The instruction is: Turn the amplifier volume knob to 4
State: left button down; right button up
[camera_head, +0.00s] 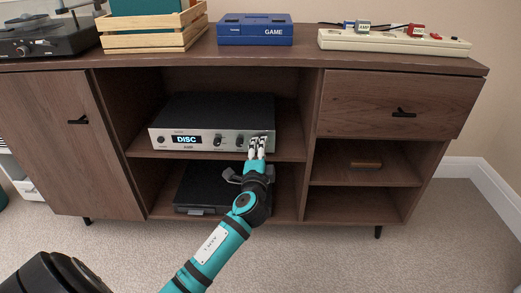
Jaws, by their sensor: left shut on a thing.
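The amplifier (190,149) is a silver-fronted black unit on the upper open shelf of the cabinet. Its lit display (187,139) reads DISC. A black knob (218,140) and a smaller control (239,141) show right of the display. My left gripper (258,143) is at the right end of the front panel, its fingers shut around a knob there. The fingers hide most of that knob, so its setting cannot be read. My right gripper is not in view.
The wooden cabinet (304,100) surrounds the amplifier, with a shelf edge below it. A black device (195,193) lies on the lower shelf behind my arm. A blue GAME box (254,31), a wooden crate (150,42) and a power strip (380,40) stand on top.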

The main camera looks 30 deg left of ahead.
pick_arm(q)
jog(key=c, duration=1.1)
grip_release()
jog(key=v, duration=1.2)
